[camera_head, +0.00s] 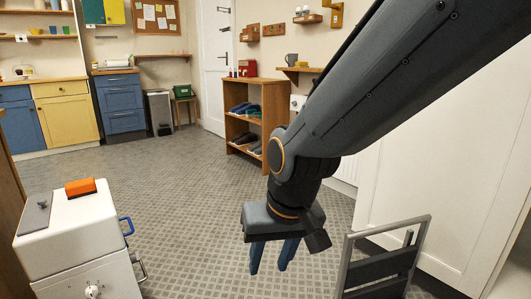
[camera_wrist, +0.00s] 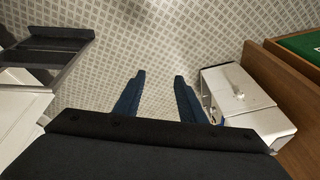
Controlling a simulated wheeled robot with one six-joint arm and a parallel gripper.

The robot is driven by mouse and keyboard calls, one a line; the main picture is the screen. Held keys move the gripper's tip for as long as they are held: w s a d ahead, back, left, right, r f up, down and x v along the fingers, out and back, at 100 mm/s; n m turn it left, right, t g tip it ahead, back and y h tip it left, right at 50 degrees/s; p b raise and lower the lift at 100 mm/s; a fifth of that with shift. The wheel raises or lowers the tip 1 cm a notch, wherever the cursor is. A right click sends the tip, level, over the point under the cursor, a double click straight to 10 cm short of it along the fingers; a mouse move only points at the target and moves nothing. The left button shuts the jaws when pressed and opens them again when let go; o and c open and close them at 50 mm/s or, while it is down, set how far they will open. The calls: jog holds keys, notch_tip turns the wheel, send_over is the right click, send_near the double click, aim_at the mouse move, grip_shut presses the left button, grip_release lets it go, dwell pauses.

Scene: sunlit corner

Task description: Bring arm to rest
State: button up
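My arm reaches in from the upper right of the head view and bends down at the wrist. My gripper (camera_head: 270,268) points down over the patterned floor, its two blue fingers apart with nothing between them. In the wrist view the gripper (camera_wrist: 158,78) also shows its fingers parted over bare floor tiles. The gripper touches nothing that I can see.
A grey step-stool-like frame (camera_head: 385,262) stands right of the gripper, near a white panel (camera_head: 440,180). A wooden shoe rack (camera_head: 272,100) stands behind. The middle floor is clear.

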jog(key=s+a+r+n+g, duration=0.2)
jog(key=s+n+g, duration=0.1)
jog(key=s, duration=1)
jog(key=d+r+m+h+p, duration=0.1)
jog(key=d+r+m+p, duration=0.2)
jog(key=d+r+p, duration=0.7)
jog(key=d+r+m+p, duration=0.3)
jog(key=d+r+p, duration=0.7)
jog(key=p, duration=1.4)
jog(key=shift+w+d+r+h+p, duration=0.15)
jog(key=shift+d+r+h+p, duration=0.2)
jog(key=shift+r, duration=2.05)
